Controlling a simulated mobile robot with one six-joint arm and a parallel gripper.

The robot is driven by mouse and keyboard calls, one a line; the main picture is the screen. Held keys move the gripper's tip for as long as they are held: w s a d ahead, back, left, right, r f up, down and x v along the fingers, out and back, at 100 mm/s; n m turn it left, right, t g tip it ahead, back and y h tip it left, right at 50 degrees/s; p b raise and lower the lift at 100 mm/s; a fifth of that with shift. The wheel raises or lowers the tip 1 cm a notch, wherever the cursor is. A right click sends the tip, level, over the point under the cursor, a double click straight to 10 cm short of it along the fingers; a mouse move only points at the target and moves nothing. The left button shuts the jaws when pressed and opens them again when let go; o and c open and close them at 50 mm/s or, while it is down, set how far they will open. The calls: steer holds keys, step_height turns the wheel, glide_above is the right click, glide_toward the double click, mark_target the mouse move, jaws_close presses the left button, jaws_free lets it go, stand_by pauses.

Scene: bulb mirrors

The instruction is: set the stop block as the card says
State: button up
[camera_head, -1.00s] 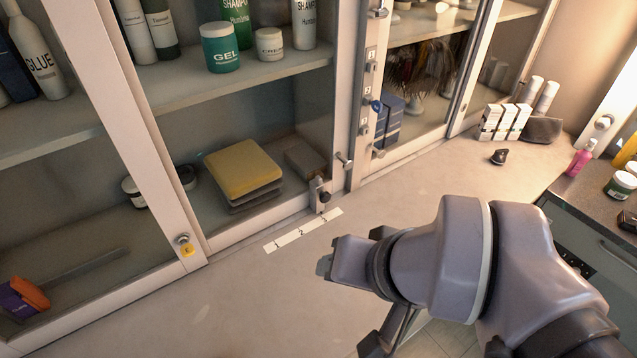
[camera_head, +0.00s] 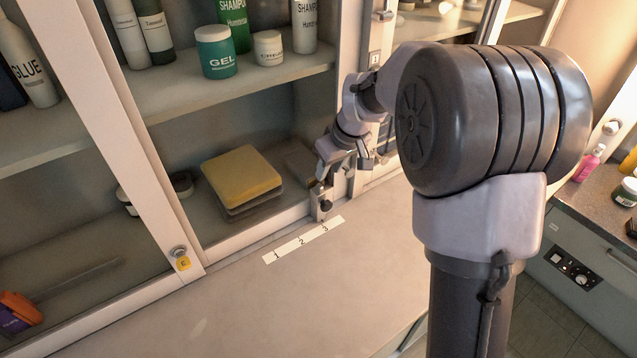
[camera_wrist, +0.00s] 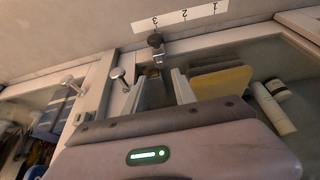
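The stop block (camera_head: 320,203), a small pale bracket with a dark round knob (camera_head: 326,206), sits on the cabinet's front sill beside the 3 end of the white number strip (camera_head: 303,240). In the wrist view, the block (camera_wrist: 160,58) and strip (camera_wrist: 180,18) appear upside down. My gripper (camera_head: 325,172) is just above and behind the block. In the wrist view, my gripper (camera_wrist: 157,86) has its fingers apart, with the block just beyond their tips; I see no grip on it. I cannot make out an instruction card.
A yellow pad (camera_head: 242,172) lies on a dark stack inside the cabinet, left of my gripper. Shelf bottles and jars (camera_head: 216,52) stand above. The counter in front of the strip is clear.

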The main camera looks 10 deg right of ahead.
mark_target(320, 186)
steer(key=b+x, duration=0.2)
steer(key=x, duration=0.7)
steer(key=shift+w, duration=0.1)
jaws_close()
stand_by(1.0)
